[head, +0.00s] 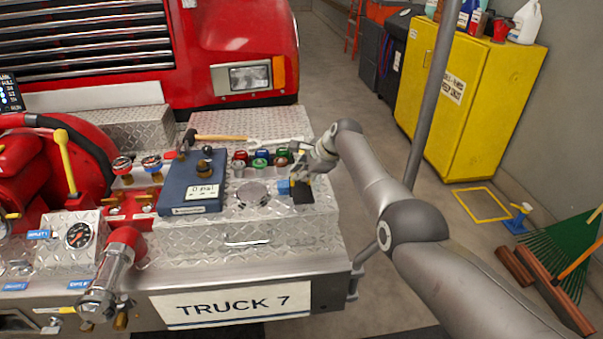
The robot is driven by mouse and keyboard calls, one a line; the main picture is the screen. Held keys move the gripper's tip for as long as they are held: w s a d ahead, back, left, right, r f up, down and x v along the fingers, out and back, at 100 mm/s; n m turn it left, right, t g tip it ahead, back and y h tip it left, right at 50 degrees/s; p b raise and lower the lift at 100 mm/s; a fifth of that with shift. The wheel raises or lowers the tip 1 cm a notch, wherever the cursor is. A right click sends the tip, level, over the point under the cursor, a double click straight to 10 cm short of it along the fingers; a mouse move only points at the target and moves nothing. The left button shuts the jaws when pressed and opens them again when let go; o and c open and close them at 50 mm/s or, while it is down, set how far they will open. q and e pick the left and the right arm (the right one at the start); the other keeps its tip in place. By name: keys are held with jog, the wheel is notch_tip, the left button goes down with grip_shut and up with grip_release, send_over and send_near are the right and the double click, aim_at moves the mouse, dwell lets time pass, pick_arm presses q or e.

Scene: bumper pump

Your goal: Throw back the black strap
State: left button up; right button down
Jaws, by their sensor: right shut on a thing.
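The black strap (303,194) shows as a short dark flap on the diamond-plate bumper deck (262,232), at its right side. My right gripper (299,178) reaches in from the right and is right over the strap, shut on it. The fingers hide part of the strap, so its full length and far end cannot be seen. A small blue piece (284,187) lies just left of the fingertips. My left gripper is not in view.
The red truck front (245,40) rises behind. A yellow cabinet (465,100) stands at the right, beyond open floor.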

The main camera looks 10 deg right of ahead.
jog(key=shift+w+d+r, duration=0.1)
jog(key=c, duration=1.7)
grip_release()
jog(key=shift+o, duration=0.7)
jog(key=shift+w+f, duration=0.1)
jog(key=shift+f, duration=0.1)
jog(key=v, duration=1.2)
jog(key=shift+d, duration=0.1)
jog(key=shift+c, duration=0.4)
